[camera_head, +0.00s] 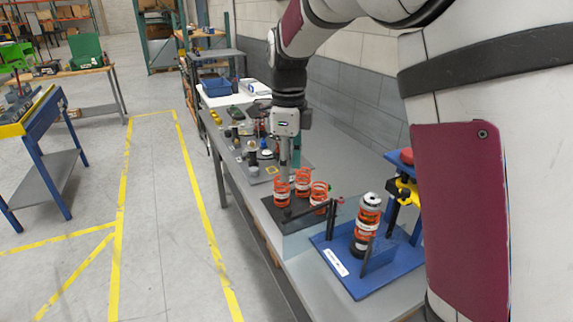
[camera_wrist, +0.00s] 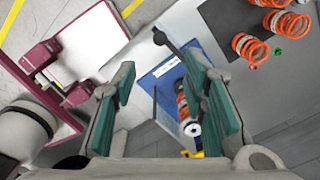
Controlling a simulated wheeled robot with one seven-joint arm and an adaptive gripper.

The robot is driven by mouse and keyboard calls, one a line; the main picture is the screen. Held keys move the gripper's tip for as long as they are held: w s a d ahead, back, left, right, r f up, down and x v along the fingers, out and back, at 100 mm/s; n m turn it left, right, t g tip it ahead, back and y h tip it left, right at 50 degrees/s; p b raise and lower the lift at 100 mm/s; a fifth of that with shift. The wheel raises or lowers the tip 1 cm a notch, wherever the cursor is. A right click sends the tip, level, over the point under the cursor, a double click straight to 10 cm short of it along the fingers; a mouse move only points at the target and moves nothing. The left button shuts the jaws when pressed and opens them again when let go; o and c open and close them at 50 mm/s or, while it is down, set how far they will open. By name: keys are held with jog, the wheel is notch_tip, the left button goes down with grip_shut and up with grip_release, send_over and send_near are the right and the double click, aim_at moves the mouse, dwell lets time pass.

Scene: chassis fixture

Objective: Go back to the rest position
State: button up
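My gripper (camera_head: 290,160) hangs from the arm over the bench, near the orange springs (camera_head: 303,188) on a dark mat. In the wrist view its two teal-padded fingers (camera_wrist: 162,70) are spread apart, with nothing held between them. A shock absorber with an orange spring (camera_head: 367,226) stands upright in the blue fixture (camera_head: 343,268), to the right of my gripper in the head view. In the wrist view the absorber (camera_wrist: 186,108) shows beyond the fingers, partly hidden by the right one. Several springs (camera_wrist: 250,46) show there at the upper right.
Small parts (camera_head: 252,150) and a blue bin (camera_head: 215,87) lie farther along the grey bench (camera_head: 337,152). A block wall (camera_head: 350,85) runs behind it. A blue-legged table (camera_head: 45,150) stands at left. The floor between yellow lines (camera_head: 165,200) is clear.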

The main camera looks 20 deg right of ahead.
jog(key=s+d+r+n+t+y, duration=0.1)
jog(key=s+r+n, duration=0.3)
jog(key=s+n, duration=0.15)
jog(key=s+d+r+n+t, duration=0.2)
jog(key=s+r+n, duration=0.25)
jog(key=s, duration=0.25)
jog(key=s+d+f+n+t+h, duration=0.1)
jog(key=s+f+n+t, duration=0.1)
jog(key=s+n, duration=1.1)
jog(key=shift+s+n+t, duration=0.3)
jog(key=shift+s, duration=0.3)
jog(key=shift+c, duration=0.7)
